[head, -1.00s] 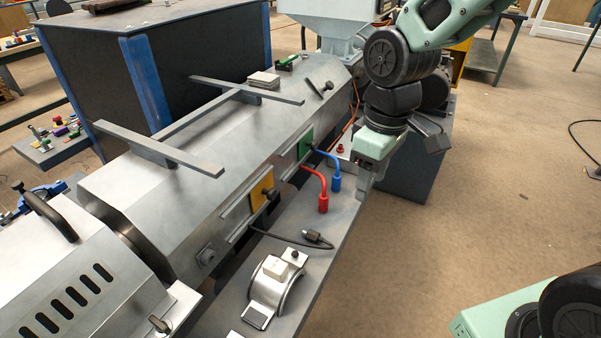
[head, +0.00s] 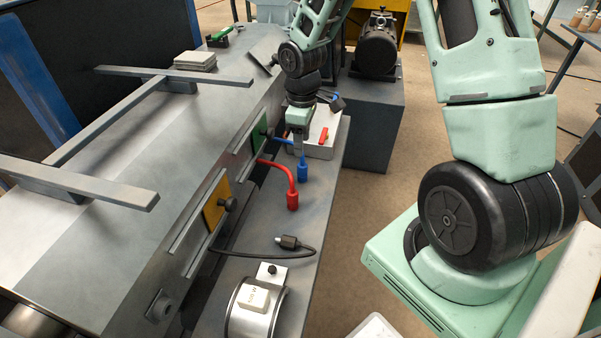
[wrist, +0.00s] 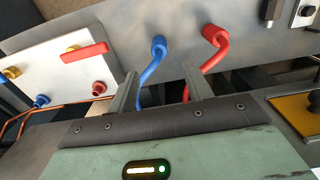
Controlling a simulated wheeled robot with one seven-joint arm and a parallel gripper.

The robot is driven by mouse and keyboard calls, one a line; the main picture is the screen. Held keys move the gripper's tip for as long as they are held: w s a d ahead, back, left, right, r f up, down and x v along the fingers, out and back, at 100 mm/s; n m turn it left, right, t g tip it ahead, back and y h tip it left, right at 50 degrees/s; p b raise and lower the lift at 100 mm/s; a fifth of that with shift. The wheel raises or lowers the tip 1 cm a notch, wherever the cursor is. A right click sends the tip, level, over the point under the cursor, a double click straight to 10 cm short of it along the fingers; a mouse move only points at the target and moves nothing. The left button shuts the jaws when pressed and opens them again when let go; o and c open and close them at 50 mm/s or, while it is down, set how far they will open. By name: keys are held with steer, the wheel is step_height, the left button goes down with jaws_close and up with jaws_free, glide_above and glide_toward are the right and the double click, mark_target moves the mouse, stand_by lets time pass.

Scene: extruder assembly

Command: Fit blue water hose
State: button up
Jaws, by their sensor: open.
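The blue water hose (head: 302,172) rises from the grey ledge and bends towards the green plate (head: 260,132) on the machine's side. In the wrist view the blue hose (wrist: 152,66) passes between the two fingers of my open gripper (wrist: 162,85). I cannot tell whether a finger touches it. In the head view my gripper (head: 298,147) points down at the hose and hides part of it. A white block (wrist: 62,72) with a red lever, brass-coloured and red fittings and a blue fitting (wrist: 41,101) shows left of the gripper in the wrist view.
The red hose (head: 292,195) stands close beside the blue one; in the wrist view the red hose (wrist: 215,40) runs near the right finger. A black cable (head: 262,252) and a metal clamp band (head: 256,308) lie nearer on the ledge. A yellow plate (head: 217,200) is on the machine's side.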

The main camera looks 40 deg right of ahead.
mark_target(302, 165)
step_height(302, 165, down, 10)
steer(key=shift+r+b, duration=0.2)
steer(key=shift+b, duration=0.35)
steer(key=c, duration=1.1)
